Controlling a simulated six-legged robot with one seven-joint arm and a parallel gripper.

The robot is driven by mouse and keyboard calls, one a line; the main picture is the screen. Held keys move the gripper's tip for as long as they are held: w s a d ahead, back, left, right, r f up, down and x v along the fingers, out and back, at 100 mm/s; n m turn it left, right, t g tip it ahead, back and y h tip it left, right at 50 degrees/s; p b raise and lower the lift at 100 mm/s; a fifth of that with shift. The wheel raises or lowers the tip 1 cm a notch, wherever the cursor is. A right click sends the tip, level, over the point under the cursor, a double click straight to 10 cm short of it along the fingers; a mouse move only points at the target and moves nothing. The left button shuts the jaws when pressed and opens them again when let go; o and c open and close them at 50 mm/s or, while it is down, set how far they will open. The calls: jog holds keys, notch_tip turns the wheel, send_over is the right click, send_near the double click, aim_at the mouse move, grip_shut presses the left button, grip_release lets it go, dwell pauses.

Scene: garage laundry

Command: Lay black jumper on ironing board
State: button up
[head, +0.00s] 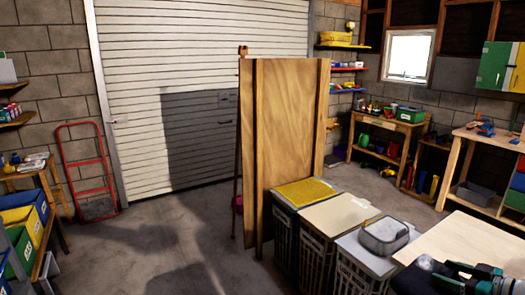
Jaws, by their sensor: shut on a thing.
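My gripper (430,264) is at the lower right, at the end of my dark arm. Its fingers are hard to make out. It is shut on a matte black mass (412,282) that looks like the black jumper, cut off by the bottom edge. Its folds and full shape do not show. I cannot pick out an ironing board with certainty. A pale wooden top (470,238) lies just behind my arm, partly hidden.
Several hampers with a yellow lid (305,191) and a grey tub (385,234) stand before a tall wooden panel (285,130). A workbench (398,124) stands at the back right. The concrete floor (165,235) is clear at centre left.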

aim_at(406, 283)
jog(key=shift+n+g+y, duration=0.6)
jog(key=shift+n+y, duration=0.2)
jog(key=shift+y, duration=0.1)
jog(key=w+a+f, duration=0.1)
jog(key=a+f, duration=0.1)
jog(key=w+a+f, duration=0.2)
jog(key=a+f, duration=0.1)
jog(key=w+a+f, duration=0.2)
jog(key=a, duration=0.1)
jog(key=shift+f, duration=0.15)
jog(key=w+a+f+n+g+y, duration=0.1)
jog(key=a+f, duration=0.2)
jog(key=a, duration=0.6)
jog(key=a+f+n+g+y, duration=0.1)
jog(key=a+f, duration=0.3)
jog(key=a, duration=0.5)
jog(key=w+a+f+n+g+y, duration=0.1)
jog(key=a+f, duration=0.3)
jog(key=a, duration=0.5)
jog(key=shift+w+f, duration=0.15)
jog(key=shift+w, duration=0.2)
jog(key=shift+s+n, duration=0.1)
jog(key=shift+n, duration=0.2)
